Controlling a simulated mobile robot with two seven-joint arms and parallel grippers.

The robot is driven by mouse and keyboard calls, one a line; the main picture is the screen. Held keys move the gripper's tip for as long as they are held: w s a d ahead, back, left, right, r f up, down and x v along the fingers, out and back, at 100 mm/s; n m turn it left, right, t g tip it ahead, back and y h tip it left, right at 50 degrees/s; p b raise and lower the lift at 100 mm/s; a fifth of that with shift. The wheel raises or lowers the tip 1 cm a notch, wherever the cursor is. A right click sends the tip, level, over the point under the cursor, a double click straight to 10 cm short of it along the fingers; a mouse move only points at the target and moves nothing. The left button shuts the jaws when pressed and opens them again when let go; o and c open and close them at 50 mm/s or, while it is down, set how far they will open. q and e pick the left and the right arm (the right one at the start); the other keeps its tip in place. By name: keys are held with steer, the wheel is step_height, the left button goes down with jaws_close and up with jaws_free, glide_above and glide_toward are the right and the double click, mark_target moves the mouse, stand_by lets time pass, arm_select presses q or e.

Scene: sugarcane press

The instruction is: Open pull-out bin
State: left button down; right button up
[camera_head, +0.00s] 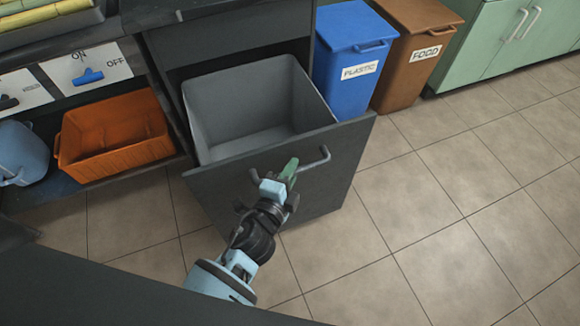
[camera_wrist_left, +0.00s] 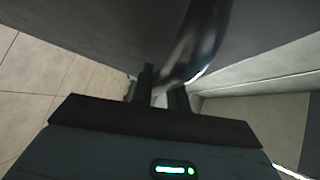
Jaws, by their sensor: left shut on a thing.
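The pull-out bin is a dark drawer standing out from the counter, with its front panel (camera_head: 335,175) well clear of the cabinet. A grey open-topped bin (camera_head: 225,85) sits inside it and looks empty. A dark bar handle (camera_head: 316,160) runs along the panel's front. My left gripper (camera_head: 288,172) is shut on the handle, covering part of it. In the left wrist view the shiny handle (camera_wrist_left: 203,42) runs down to between the fingers of the left gripper (camera_wrist_left: 158,90). My right gripper is not in view.
A blue plastic bin (camera_head: 345,45) and a brown food bin (camera_head: 405,85) stand right of the drawer. An orange crate (camera_head: 115,135) and a light-blue container (camera_head: 22,150) are on the left shelf. Tiled floor (camera_head: 450,200) at the right is clear.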

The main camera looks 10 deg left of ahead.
arm_select(q)
steer(key=c, duration=1.5)
jaws_free()
steer(key=shift+o, duration=0.7)
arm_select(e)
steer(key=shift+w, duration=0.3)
arm_select(q)
steer(key=v, duration=0.8)
steer(key=shift+p, duration=0.45)
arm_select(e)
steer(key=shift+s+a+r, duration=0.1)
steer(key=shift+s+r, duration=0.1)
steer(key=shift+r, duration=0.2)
arm_select(q)
steer(key=shift+w+f, duration=0.1)
